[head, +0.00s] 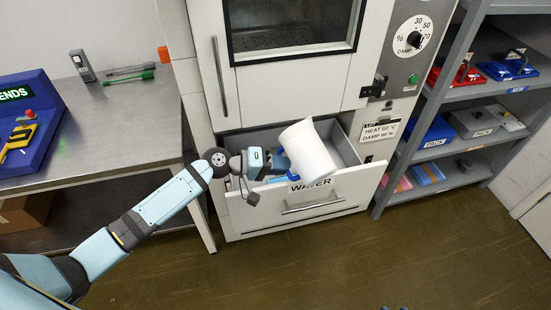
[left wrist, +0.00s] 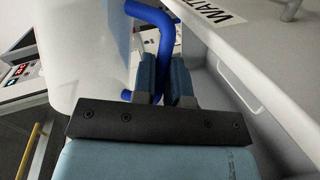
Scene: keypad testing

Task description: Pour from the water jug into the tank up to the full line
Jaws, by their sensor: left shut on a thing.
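The white water jug (head: 308,150) is tilted above the open drawer marked WATER (head: 300,200), which is the tank at the bottom of the white cabinet. My left gripper (head: 283,163) is shut on the jug's blue handle. In the left wrist view the gripper (left wrist: 166,85) has its two fingers around the blue handle (left wrist: 160,22), with the white jug body (left wrist: 90,50) to the left. The full line and any water are not visible.
A grey shelf (head: 440,150) with several packs stands at the right. The cabinet door (head: 290,70) above the drawer is closed. The floor in front is clear.

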